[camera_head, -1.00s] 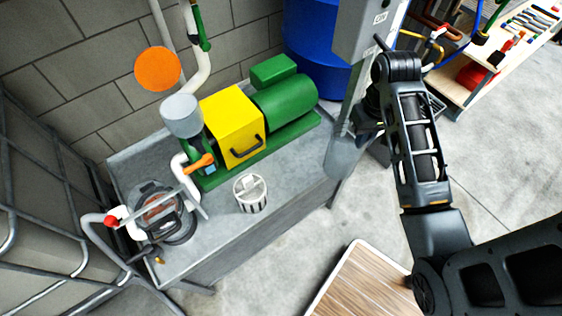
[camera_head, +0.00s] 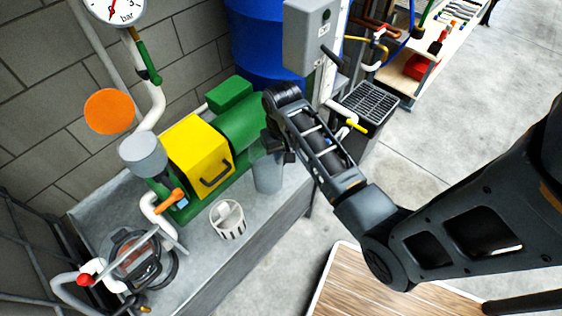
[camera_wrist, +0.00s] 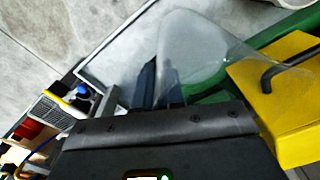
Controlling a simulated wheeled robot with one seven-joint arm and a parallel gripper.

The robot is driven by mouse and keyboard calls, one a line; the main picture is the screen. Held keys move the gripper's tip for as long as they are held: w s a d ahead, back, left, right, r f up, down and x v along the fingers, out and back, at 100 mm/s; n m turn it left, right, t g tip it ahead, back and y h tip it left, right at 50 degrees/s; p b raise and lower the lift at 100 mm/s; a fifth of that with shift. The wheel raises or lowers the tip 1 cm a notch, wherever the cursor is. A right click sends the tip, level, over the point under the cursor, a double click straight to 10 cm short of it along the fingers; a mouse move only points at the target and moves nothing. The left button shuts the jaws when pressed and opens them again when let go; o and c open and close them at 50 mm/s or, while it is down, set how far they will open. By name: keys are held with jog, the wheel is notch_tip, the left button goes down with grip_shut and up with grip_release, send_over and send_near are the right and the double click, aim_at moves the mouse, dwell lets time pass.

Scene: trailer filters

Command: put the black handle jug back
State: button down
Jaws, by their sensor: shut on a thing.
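A translucent grey jug (camera_head: 268,173) is held upright by my gripper (camera_head: 276,150) at the right end of the grey metal bench (camera_head: 200,262), beside the green motor. I cannot tell whether its base touches the bench. In the wrist view the clear jug (camera_wrist: 205,58) is seen with the dark fingers (camera_wrist: 158,85) closed at its side. The jug's handle is hidden at the fingers, so its colour does not show clearly.
A white slotted basket (camera_head: 228,222) stands on the bench left of the jug. Behind are a yellow pump box (camera_head: 197,152) and a green motor (camera_head: 240,125). A round filter housing (camera_head: 135,262) sits at the left. A black grated bin (camera_head: 368,105) stands right of the bench.

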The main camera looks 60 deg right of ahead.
jog(key=shift+f, duration=1.9)
jog(key=c, duration=1.2)
grip_release()
jog(key=shift+c, duration=0.2)
notch_tip(320, 180, up, 12)
jog(key=shift+s+r, duration=0.1)
